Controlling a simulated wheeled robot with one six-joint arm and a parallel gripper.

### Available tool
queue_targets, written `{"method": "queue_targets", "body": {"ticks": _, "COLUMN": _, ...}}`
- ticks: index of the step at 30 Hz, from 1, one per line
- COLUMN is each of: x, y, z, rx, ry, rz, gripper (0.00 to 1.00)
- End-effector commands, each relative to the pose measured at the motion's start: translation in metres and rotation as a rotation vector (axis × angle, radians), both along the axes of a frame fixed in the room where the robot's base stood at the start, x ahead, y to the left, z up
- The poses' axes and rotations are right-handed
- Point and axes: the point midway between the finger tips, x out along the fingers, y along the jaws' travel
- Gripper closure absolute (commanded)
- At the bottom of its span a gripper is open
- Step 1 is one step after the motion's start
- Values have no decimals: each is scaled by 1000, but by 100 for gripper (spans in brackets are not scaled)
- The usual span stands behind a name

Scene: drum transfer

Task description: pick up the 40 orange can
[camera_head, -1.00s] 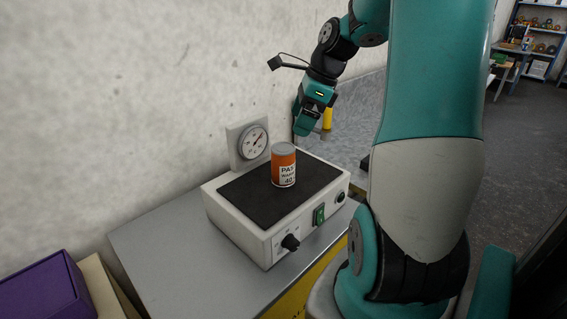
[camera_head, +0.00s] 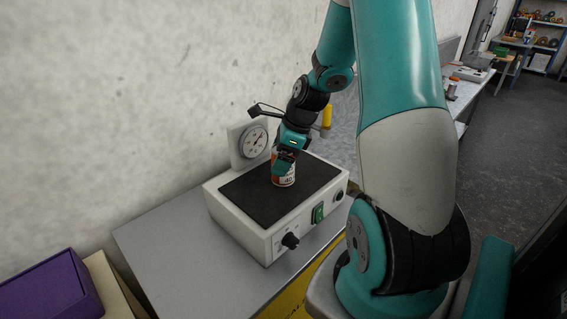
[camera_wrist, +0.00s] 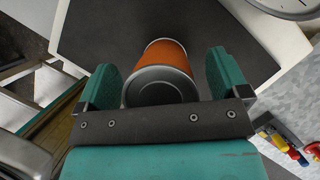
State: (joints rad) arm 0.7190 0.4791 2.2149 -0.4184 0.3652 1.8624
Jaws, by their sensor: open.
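The orange can (camera_head: 284,178) with a white label stands upright on the black top of a white machine. In the head view my gripper (camera_head: 284,163) is over it and hides its upper part. In the wrist view the orange can (camera_wrist: 165,72) lies between the two teal fingers of my gripper (camera_wrist: 168,82), its grey lid toward the camera. The fingers are apart, with a gap on each side of the can. They do not visibly touch it.
The white machine (camera_head: 256,242) has a black pad, a knob and a green switch on its front, and stands on a grey table (camera_head: 165,250). A round gauge (camera_head: 254,142) stands behind the can near the wall. A purple box (camera_head: 45,295) is at the lower left.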

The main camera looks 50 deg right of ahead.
Motion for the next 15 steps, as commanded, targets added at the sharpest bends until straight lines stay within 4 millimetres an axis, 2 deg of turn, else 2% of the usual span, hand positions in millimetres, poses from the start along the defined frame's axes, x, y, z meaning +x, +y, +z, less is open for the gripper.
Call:
{"method": "queue_targets", "body": {"ticks": 2, "x": 0, "y": 0, "z": 0, "rx": 0, "ry": 0, "rz": 0, "gripper": 7}}
{"method": "queue_targets", "body": {"ticks": 10, "x": 0, "y": 0, "z": 0, "rx": 0, "ry": 0, "rz": 0, "gripper": 69}}
{"method": "queue_targets", "body": {"ticks": 12, "x": 0, "y": 0, "z": 1, "rx": 0, "ry": -1, "rz": 0, "gripper": 77}}
{"method": "queue_targets", "body": {"ticks": 15, "x": 0, "y": 0, "z": 1, "rx": 0, "ry": -1, "rz": 0, "gripper": 77}}
